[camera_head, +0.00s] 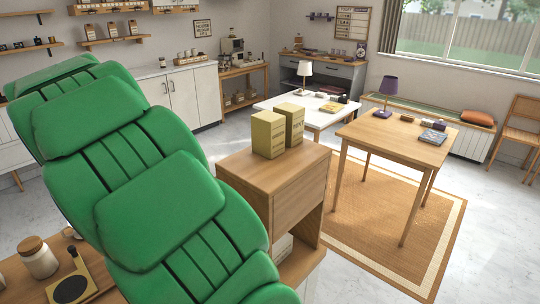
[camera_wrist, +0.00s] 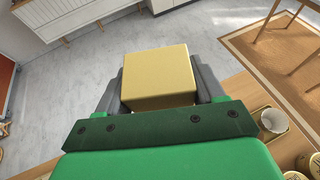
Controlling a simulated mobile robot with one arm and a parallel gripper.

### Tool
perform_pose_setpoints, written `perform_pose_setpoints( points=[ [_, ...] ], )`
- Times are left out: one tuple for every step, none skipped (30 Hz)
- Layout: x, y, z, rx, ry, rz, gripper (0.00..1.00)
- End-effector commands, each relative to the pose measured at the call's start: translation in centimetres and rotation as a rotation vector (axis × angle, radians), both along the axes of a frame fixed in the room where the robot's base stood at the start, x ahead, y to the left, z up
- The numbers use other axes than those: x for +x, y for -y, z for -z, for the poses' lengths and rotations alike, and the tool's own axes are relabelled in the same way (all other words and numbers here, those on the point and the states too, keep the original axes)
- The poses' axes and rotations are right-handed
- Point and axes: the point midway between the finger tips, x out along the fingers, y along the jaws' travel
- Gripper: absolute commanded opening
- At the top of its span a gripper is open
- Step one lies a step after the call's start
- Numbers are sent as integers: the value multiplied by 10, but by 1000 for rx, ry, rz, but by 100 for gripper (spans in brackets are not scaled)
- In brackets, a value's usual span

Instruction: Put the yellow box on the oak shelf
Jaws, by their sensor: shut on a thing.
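In the wrist view a plain yellow box (camera_wrist: 158,80) sits between the grey fingers of my gripper (camera_wrist: 160,88), one finger on each side. The fingers are shut on it, and pale floor shows beyond it. In the head view my green arm fills the left and centre, and neither my gripper nor the held box can be seen. Two labelled yellow boxes (camera_head: 268,134) (camera_head: 292,125) stand upright side by side on an oak cabinet (camera_head: 240,163) with an open compartment. Oak wall shelves (camera_head: 112,40) hang at the back left. I cannot tell which is the named shelf.
A wooden counter (camera_wrist: 236,90) with a cup (camera_wrist: 272,122) lies at the lower right of the wrist view. A jar (camera_head: 38,258) stands at the lower left of the head view. A white table (camera_head: 275,104) and a wooden table (camera_head: 400,135) stand beyond. Open floor lies between furniture.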

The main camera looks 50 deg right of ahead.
Motion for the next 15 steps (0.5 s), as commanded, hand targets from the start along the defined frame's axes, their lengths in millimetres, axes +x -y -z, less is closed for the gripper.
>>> perform_pose_setpoints(
  points=[
    [-6,3,-11,5,5,23,37],
    [-10,7,-17,3,5,43,37],
    [-15,12,-24,4,5,70,37],
    [-19,16,-29,3,5,90,37],
    [-24,20,-34,4,5,112,37],
    [-31,26,-42,3,4,144,37],
    [-37,30,-48,2,5,165,37],
    [-43,35,-54,2,4,190,37],
    [-52,41,-62,2,5,226,37],
    [-60,46,-69,2,7,252,37],
    [-68,51,-75,2,7,281,37],
    [-79,58,-82,1,7,320,37],
    [-88,63,-87,2,6,349,37],
    [-97,69,-92,2,5,381,37],
    [-109,75,-98,2,4,420,37]
  ],
)
